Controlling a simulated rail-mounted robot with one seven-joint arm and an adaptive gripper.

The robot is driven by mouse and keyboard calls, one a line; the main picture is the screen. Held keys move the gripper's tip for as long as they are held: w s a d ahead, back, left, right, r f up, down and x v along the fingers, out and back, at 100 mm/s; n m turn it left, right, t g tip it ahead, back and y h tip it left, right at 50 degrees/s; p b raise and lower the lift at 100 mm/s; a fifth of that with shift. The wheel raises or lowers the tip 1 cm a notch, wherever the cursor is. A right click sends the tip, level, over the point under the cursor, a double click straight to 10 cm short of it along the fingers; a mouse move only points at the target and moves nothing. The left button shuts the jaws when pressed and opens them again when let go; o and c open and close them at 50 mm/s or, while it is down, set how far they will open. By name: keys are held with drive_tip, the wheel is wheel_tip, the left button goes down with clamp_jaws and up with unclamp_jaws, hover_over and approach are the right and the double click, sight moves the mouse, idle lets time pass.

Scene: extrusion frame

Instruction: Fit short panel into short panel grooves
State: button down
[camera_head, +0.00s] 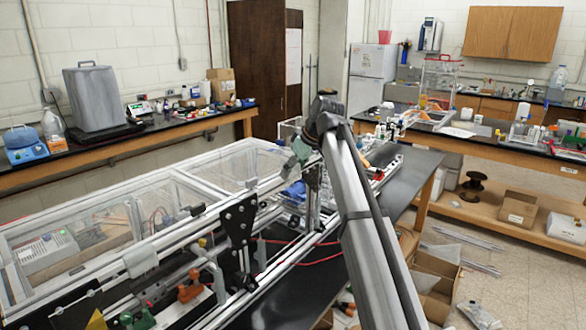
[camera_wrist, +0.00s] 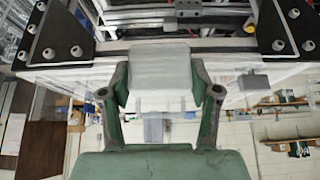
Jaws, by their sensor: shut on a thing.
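My gripper (camera_wrist: 160,90) is shut, with its green fingers on either side of a white block (camera_wrist: 160,68). The block appears to belong to the pale, see-through short panel (camera_wrist: 75,78), which spreads sideways behind the fingers; its outline is hard to make out. In the wrist view the panel lies close to a frame bar between two black bolted plates. In the head view my gripper (camera_head: 301,150) is small and green, above the far end of the extrusion frame (camera_head: 165,240). I cannot tell there whether the panel's edges are inside the grooves.
Black corner plates with bolts stand at the left (camera_wrist: 58,38) and right (camera_wrist: 290,25) in the wrist view. A black upright plate (camera_head: 238,222) and red cables (camera_head: 300,258) are at the frame's near side. A side bench (camera_head: 150,130) runs along the left wall.

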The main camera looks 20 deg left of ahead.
drive_tip(key=shift+f, duration=0.6)
drive_tip(key=shift+c, duration=0.9)
unclamp_jaws()
drive_tip(key=v, duration=1.2)
